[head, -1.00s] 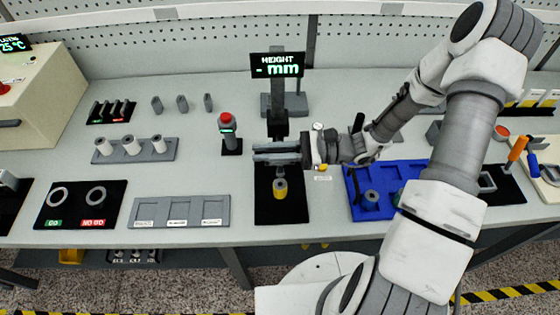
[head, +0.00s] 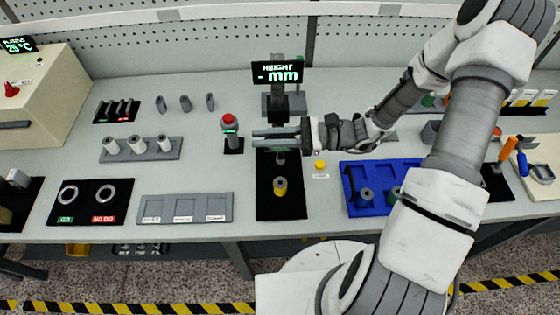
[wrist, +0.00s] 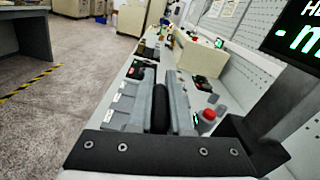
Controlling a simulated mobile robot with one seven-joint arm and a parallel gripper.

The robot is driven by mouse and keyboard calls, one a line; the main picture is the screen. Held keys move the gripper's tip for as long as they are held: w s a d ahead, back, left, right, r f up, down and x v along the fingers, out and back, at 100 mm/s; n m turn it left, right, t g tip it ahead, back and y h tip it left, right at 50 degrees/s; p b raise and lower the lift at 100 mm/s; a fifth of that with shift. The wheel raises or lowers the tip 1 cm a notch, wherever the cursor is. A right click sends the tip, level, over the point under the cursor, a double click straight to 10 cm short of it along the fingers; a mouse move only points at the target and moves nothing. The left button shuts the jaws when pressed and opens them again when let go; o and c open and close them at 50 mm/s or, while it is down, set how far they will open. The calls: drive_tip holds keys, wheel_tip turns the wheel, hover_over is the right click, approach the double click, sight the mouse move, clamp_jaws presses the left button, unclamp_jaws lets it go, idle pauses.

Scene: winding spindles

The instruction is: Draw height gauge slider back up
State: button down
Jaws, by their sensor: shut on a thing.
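The height gauge (head: 278,103) stands at the back middle of the bench, with a dark column and a display (head: 277,72) reading "- mm". My gripper (head: 256,141) reaches in from the right, across the front of the column, with its fingers pointing left. It is shut on the gauge's slider. In the wrist view a black part (wrist: 160,108) of it sits between the two grey fingers. The fingers hide most of the slider.
A red-topped post (head: 230,130) stands just left of my fingertips. A yellow button (head: 320,165) and a blue tray (head: 378,205) lie to the right. Grey holders (head: 185,208) and a ring mat (head: 86,218) lie at front left. Space above the mat is open.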

drive_tip(key=shift+r+p, duration=1.8)
drive_tip(key=shift+r, duration=0.7)
drive_tip(key=c, duration=0.8)
unclamp_jaws()
drive_tip(key=shift+c, duration=0.2)
drive_tip(key=shift+d+f, duration=0.1)
drive_tip(key=d, duration=0.7)
drive_tip(key=shift+s+a, duration=0.1)
